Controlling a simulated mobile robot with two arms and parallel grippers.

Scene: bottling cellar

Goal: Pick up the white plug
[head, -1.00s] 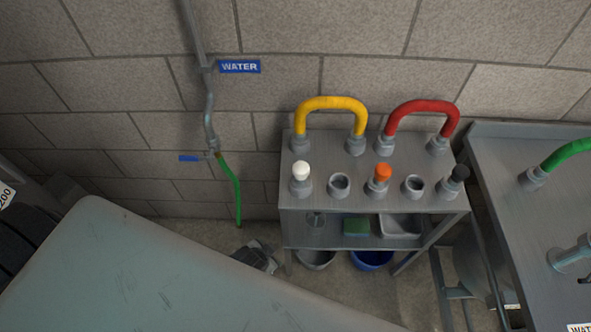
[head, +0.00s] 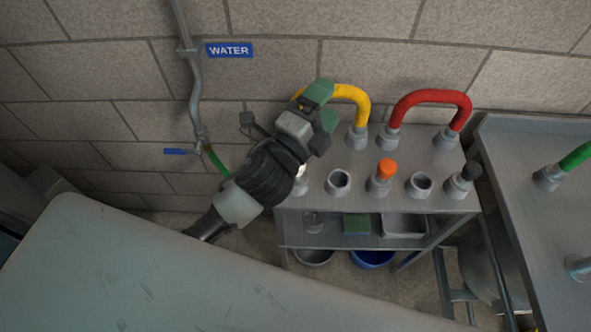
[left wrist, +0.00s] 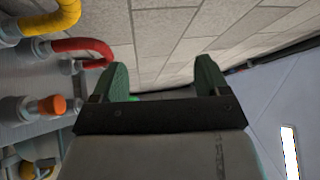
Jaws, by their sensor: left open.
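The white plug (head: 302,171) sits upright in a grey socket at the left front of the metal shelf's top. My left arm hides most of it in the head view; only a sliver shows. My left gripper (head: 324,106) is open, with two green finger pads apart, above the back left of the shelf and past the plug. In the left wrist view my left gripper (left wrist: 161,76) has nothing between its fingers, and I cannot make out the white plug there. My right gripper is in neither view.
The metal shelf (head: 400,203) also bears a yellow hose (head: 350,96), a red hose (head: 431,97), an orange plug (head: 386,168), a black plug (head: 470,170) and two empty sockets between plugs. A metal table (head: 520,200) stands right. A stone wall is behind.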

